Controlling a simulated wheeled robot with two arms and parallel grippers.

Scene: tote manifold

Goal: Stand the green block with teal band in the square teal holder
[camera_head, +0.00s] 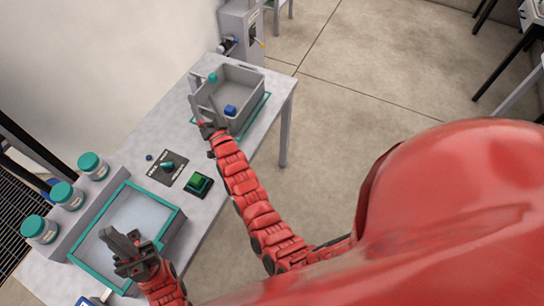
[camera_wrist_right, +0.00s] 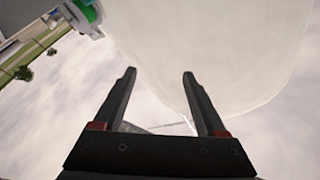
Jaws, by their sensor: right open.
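A green block-like piece (camera_head: 198,179) shows on a dark teal square base (camera_head: 196,190) near the table's right edge. The base looks like the square holder; I cannot make out a teal band or how deep the green piece sits. My right gripper (camera_head: 205,106) is open at the near left side of the grey tote, and the wrist view (camera_wrist_right: 160,85) shows nothing between its fingers. My left gripper (camera_head: 129,240) is over the teal-framed tray, and its finger gap is unclear.
The grey tote (camera_head: 253,93) holds a blue block (camera_head: 230,110); a small teal piece (camera_head: 213,78) shows at its far left corner. A black panel with a teal knob (camera_head: 167,166), several teal-lidded jars (camera_head: 68,195) and the teal-framed tray (camera_head: 176,224) share the table.

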